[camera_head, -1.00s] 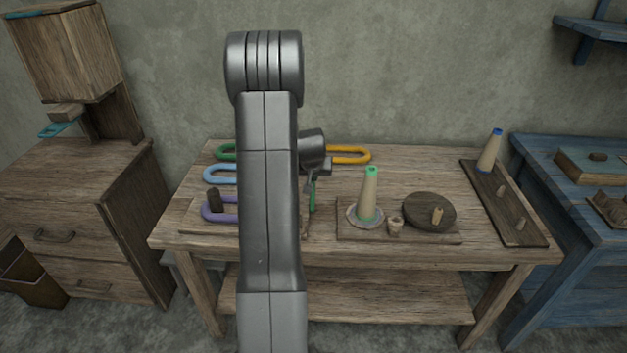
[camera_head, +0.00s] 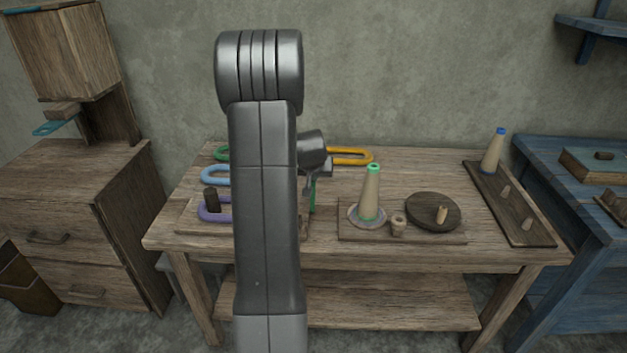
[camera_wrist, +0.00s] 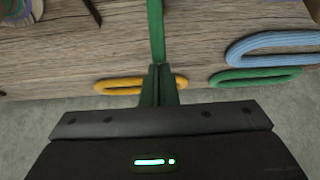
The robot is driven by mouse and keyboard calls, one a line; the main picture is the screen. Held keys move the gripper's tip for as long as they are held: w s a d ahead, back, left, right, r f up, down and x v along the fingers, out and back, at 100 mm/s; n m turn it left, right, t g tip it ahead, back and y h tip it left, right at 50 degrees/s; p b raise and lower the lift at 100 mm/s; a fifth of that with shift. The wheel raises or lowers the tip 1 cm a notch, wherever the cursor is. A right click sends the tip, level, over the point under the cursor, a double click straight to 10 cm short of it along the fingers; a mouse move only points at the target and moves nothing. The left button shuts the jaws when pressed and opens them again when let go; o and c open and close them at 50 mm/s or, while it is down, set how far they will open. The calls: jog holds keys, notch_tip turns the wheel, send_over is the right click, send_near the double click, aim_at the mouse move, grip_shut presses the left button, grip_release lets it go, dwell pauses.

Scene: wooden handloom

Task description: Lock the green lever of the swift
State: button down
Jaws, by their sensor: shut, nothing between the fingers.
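The green lever (camera_head: 312,196) stands upright on the wooden table, just right of my arm in the head view. In the wrist view it is a green bar (camera_wrist: 156,30) running up from my fingertips to the top edge. My gripper (camera_wrist: 159,72) is shut and empty, its tips at or very near the lever; I cannot tell whether they touch. In the head view my gripper (camera_head: 307,188) is small and partly hidden. My arm hides most of the swift, and only a purple skein (camera_head: 207,215) around a dark peg shows at its left.
Light blue (camera_head: 210,175), green (camera_head: 221,153) and orange (camera_head: 350,156) skeins lie on the table. Right of the lever stand a green-tipped cone (camera_head: 369,195) and a round dark disc (camera_head: 420,215). A board with a blue-tipped cone (camera_head: 492,155) lies at the right end.

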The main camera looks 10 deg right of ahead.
jog(key=shift+s+a+t+b, duration=0.15)
jog(key=shift+s+t+b, duration=0.4)
jog(key=shift+b, duration=2.45)
jog(key=shift+s+a+t+h+b, duration=0.1)
jog(key=shift+s+t+h+b, duration=0.2)
jog(key=shift+b, duration=0.75)
jog(key=shift+s+a+r+t+b, duration=0.1)
jog(key=shift+s+r+t+b, duration=0.3)
jog(key=shift+b, duration=1.1)
jog(key=shift+s+a+f+b, duration=0.2)
jog(key=shift+s+b, duration=0.55)
jog(key=shift+b, duration=0.95)
jog(key=shift+s, duration=0.1)
jog(key=s+b, duration=0.1)
jog(key=s+a+b, duration=0.1)
jog(key=b, duration=0.1)
jog(key=shift+s, duration=0.4)
jog(key=shift+r, duration=0.1)
